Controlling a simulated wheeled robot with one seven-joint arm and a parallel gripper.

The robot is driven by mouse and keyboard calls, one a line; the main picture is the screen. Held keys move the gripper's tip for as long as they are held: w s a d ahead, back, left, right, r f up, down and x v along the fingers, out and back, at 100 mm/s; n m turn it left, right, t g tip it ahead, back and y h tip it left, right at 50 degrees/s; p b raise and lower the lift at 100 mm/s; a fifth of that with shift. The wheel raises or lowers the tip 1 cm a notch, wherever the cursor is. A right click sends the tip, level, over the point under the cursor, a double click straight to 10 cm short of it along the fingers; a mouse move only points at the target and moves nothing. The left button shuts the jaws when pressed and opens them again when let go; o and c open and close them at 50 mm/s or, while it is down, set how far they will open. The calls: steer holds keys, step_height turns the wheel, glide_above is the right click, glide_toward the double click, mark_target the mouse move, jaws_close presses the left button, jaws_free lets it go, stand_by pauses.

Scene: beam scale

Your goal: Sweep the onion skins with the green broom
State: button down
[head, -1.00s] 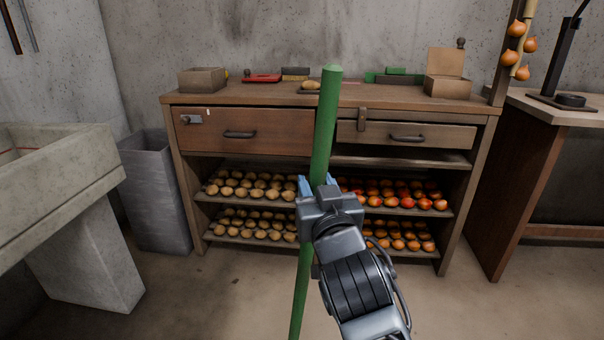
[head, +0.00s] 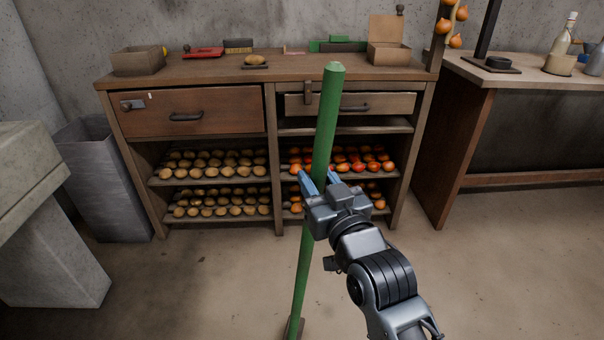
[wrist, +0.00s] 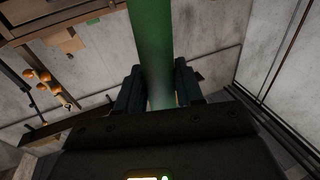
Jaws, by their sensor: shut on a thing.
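The green broom (head: 324,135) stands nearly upright in front of the wooden cabinet, its handle tilted slightly. My gripper (head: 316,184) is shut on the handle, about midway along what shows. The broom's foot (head: 292,327) shows only in part at the bottom edge of the head view. In the wrist view the green handle (wrist: 152,45) runs between the two fingers of my gripper (wrist: 160,88). I cannot make out clear onion skins on the floor; only a few tiny dark specks show.
The wooden cabinet (head: 200,69) holds potatoes (head: 215,163), tomatoes (head: 345,160) and onions on its shelves. A grey bin (head: 98,180) and a concrete sink (head: 35,170) stand at left. A workbench (head: 520,72) stands at right. The floor (head: 475,270) at right is clear.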

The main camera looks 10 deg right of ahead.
steer(key=shift+s+d, duration=0.35)
steer(key=shift+d, duration=0.45)
